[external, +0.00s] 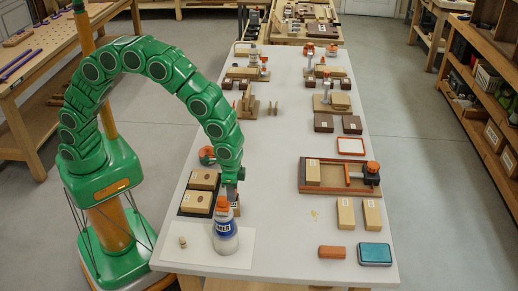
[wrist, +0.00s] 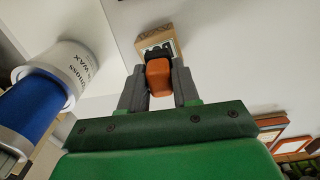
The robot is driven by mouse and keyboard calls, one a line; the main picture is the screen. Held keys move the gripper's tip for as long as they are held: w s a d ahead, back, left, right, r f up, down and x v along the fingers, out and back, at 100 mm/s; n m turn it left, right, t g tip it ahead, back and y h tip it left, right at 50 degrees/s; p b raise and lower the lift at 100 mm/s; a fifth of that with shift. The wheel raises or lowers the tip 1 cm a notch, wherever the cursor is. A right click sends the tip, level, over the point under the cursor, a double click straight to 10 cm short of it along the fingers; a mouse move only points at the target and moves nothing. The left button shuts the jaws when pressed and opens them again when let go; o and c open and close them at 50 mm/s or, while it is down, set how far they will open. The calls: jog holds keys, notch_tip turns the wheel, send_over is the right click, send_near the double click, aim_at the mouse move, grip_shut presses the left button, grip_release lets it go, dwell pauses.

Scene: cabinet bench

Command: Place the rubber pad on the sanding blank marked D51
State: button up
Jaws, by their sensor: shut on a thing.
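In the wrist view my gripper (wrist: 159,88) is shut on a small orange block (wrist: 159,76), which may be the rubber pad. A dark piece and a light wooden block (wrist: 152,38) with a pale label show just beyond it; contact cannot be told. In the external view my gripper (external: 231,190) points down behind the white-and-blue bottle (external: 225,238), which hides the held block. Labelled wooden blanks lie at left (external: 204,179), in the orange-edged tray (external: 313,172) and at right (external: 346,213), (external: 372,215). Their marks are too small to read, so D51 cannot be picked out.
The bottle stands close beside my gripper and also shows in the wrist view (wrist: 50,100). An orange brick (external: 332,252) and a teal box (external: 375,254) lie at the front right. An orange clamp (external: 207,156) sits behind the left blanks.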

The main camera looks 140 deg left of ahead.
jog(key=shift+f, duration=1.2)
jog(key=shift+f, duration=0.15)
jog(key=o, duration=1)
jog(key=shift+o, duration=0.2)
notch_tip(320, 180, up, 11)
jog(key=shift+r, duration=0.65)
jog(key=shift+d+r, duration=0.1)
jog(key=shift+d, duration=0.05)
